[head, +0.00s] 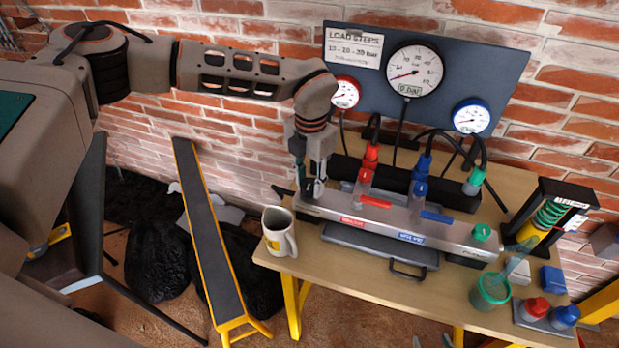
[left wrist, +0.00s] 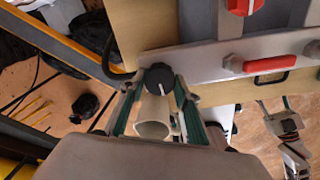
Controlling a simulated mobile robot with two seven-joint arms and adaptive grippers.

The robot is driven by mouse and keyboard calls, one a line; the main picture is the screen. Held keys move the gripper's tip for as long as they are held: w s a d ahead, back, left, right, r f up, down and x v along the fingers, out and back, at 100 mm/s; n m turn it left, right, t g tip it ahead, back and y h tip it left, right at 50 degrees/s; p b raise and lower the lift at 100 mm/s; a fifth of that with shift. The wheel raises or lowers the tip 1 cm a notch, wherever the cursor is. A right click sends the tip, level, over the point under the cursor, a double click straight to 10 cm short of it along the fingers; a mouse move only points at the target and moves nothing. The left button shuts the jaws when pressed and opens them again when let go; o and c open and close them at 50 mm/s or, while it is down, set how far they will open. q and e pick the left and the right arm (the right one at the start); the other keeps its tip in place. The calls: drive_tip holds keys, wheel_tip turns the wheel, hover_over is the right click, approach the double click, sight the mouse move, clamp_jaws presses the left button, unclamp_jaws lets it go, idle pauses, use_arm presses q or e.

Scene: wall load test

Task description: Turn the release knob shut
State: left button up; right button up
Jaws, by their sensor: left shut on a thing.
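A black release knob (left wrist: 158,78) with a small pale mark sits at the left end of the grey metal manifold (head: 385,218). My left gripper (head: 313,188) has come down on that end from above. In the left wrist view its green-lined fingers (left wrist: 157,92) stand on either side of the knob, shut on it. In the head view the fingers mostly hide the knob. My right gripper (left wrist: 276,106) hangs low beyond the table's front edge, its two tips apart, with nothing seen between them.
A white mug (head: 279,232) stands close below the left gripper. Red (head: 375,201) and blue (head: 436,217) valve levers lie along the manifold. Hoses rise to the gauge board (head: 452,72). A green cup (head: 490,291) and small red and blue items crowd the table's right end.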

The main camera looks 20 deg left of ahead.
sight(310, 185)
use_arm(q)
drive_tip(key=shift+m, duration=0.3)
idle(0.4)
drive_tip(key=o, duration=1.1)
wheel_tip(310, 185, up, 12)
drive_tip(key=shift+s+d+f, duration=0.1)
drive_tip(key=shift+s, duration=0.05)
